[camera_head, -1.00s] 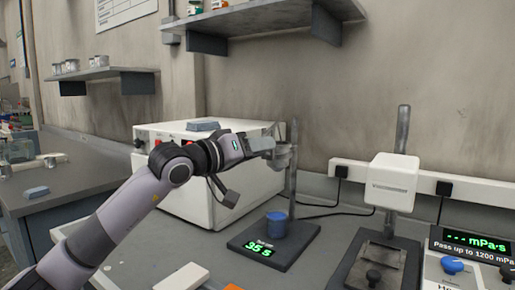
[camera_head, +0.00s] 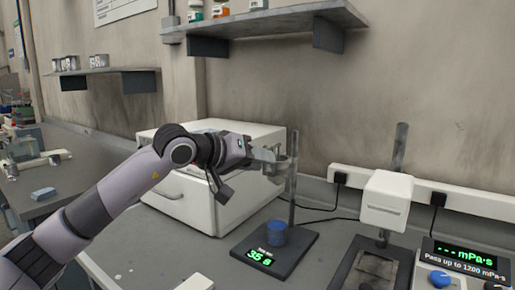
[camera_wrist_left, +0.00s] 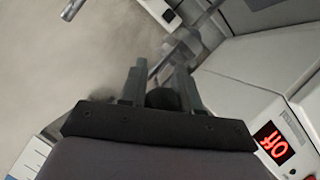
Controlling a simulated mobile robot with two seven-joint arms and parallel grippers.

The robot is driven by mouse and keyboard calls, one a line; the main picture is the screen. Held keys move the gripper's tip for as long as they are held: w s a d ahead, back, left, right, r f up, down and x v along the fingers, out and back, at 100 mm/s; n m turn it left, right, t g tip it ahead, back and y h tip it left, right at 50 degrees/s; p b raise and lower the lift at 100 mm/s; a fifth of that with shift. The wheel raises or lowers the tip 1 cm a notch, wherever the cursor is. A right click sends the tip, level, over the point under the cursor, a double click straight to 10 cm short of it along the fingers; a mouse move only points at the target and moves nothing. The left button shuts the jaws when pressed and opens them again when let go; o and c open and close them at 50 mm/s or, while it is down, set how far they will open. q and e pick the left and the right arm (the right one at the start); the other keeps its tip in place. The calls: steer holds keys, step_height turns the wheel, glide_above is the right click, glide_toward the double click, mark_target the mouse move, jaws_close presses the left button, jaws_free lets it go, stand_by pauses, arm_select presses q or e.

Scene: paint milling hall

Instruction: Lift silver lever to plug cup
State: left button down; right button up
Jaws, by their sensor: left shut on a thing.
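A silver cup (camera_head: 277,169) is held on an upright metal rod (camera_head: 293,190) in the head view. My left gripper (camera_head: 268,155) reaches in from the left, right beside this cup. It is shut on the small silver lever by the cup, which the fingers mostly hide. In the left wrist view, the fingers (camera_wrist_left: 160,82) stand close together with a dark rounded shape between their bases. The exact tilt of the lever is too small to tell.
A white box-shaped unit (camera_head: 185,205) stands behind my left arm. To the right are a white-headed instrument (camera_head: 386,200) on a post and a console (camera_head: 466,262) with a blue knob. A wall shelf (camera_head: 270,25) hangs above. Clear bench lies in front of the dark base.

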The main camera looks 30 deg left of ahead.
arm_select(q)
steer(key=shift+a+r, duration=0.1)
steer(key=shift+r, duration=0.2)
arm_select(e)
steer(key=shift+a+r, duration=0.15)
steer(key=shift+r, duration=0.5)
arm_select(q)
steer(key=shift+r, duration=0.1)
steer(key=c, duration=0.9)
jaws_free()
arm_select(e)
steer(key=shift+w, duration=0.1)
arm_select(q)
steer(key=shift+s, duration=0.1)
steer(key=shift+b+v, duration=0.65)
steer(key=shift+v, duration=2.8)
arm_select(e)
steer(key=shift+f, duration=0.85)
